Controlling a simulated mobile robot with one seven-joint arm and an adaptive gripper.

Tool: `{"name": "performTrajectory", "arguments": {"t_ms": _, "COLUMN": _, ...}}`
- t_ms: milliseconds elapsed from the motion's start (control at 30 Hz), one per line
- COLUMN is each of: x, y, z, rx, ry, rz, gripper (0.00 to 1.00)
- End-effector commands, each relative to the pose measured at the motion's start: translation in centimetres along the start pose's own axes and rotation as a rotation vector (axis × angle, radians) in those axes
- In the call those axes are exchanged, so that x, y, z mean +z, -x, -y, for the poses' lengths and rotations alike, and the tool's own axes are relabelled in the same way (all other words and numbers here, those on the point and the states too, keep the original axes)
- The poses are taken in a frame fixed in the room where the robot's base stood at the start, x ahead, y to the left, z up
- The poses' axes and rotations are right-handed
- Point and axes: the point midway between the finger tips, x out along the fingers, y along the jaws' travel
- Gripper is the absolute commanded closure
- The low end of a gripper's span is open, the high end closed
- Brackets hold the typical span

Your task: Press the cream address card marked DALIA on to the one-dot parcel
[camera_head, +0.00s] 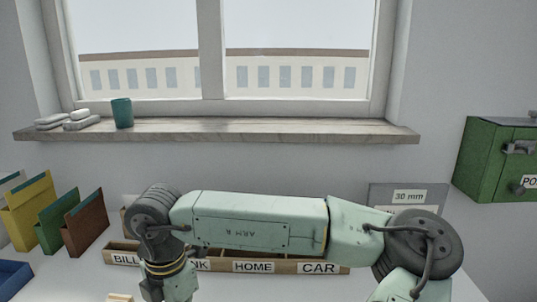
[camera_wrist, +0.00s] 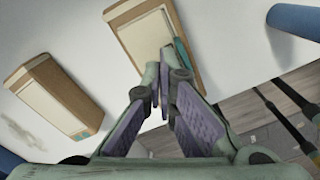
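In the wrist view my gripper (camera_wrist: 166,75) has its two purple-padded fingers nearly together. A thin pale edge shows between them, seemingly a card held nearly edge-on; no lettering is readable. The tips are over the lower end of a brown parcel (camera_wrist: 122,14) with a cream top. A paler panel (camera_wrist: 143,40) and a teal strip (camera_wrist: 183,55) show there. Whether the tips touch the parcel I cannot tell. A second brown parcel (camera_wrist: 80,84) with a cream top lies to the left.
A wooden tray with labelled slots, HOME and CAR (camera_head: 318,268) among them, stands behind my arm. Yellow (camera_head: 30,210), green (camera_head: 58,222) and brown (camera_head: 86,224) folders stand at left. A green box (camera_head: 490,160) hangs at right. A blue cylinder (camera_wrist: 294,20) is right of the parcel.

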Motion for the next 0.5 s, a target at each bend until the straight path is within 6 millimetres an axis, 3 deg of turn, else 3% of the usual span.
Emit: {"name": "performTrajectory", "arguments": {"t_ms": 500, "x": 0.02, "y": -0.79, "z": 0.0, "rx": 0.0, "ry": 0.0, "rz": 0.0, "gripper": 1.0}}
